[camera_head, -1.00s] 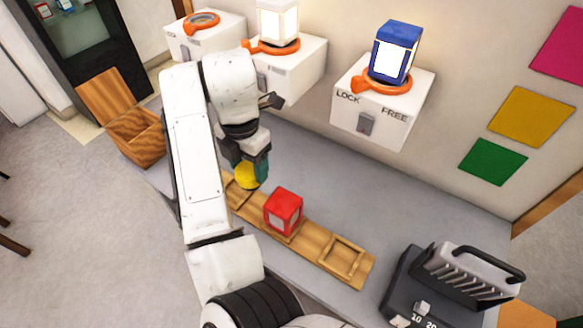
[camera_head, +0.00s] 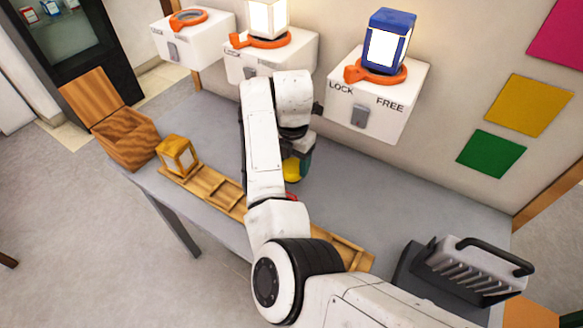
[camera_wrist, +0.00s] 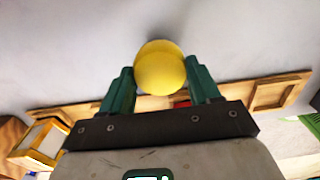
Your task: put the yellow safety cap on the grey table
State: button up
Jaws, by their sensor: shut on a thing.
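The yellow safety cap (camera_wrist: 160,68) is round and sits between the two green fingers of my gripper (camera_wrist: 160,85) in the wrist view. My gripper is shut on it. In the head view the cap (camera_head: 292,169) shows partly below my gripper (camera_head: 300,165), with my arm in front of the rest. The grey table (camera_head: 400,195) is under the cap, and its bare surface also shows in the wrist view (camera_wrist: 70,60). I cannot tell whether the cap touches the table.
A wooden rack (camera_head: 215,187) holds a yellow lantern-like block (camera_head: 177,154) at its left end. A wooden box (camera_head: 125,140) stands at the left. White lock boxes (camera_head: 375,105) line the wall. A dark device (camera_head: 465,275) stands front right. The table right of my gripper is clear.

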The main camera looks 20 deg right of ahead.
aim_at(292, 166)
jog(key=shift+a+f, duration=0.1)
jog(key=shift+f, duration=1.1)
jog(key=shift+f, duration=0.15)
jog(key=o, duration=1)
jog(key=shift+o, duration=0.2)
notch_tip(292, 166, up, 12)
jog(key=shift+p, duration=0.3)
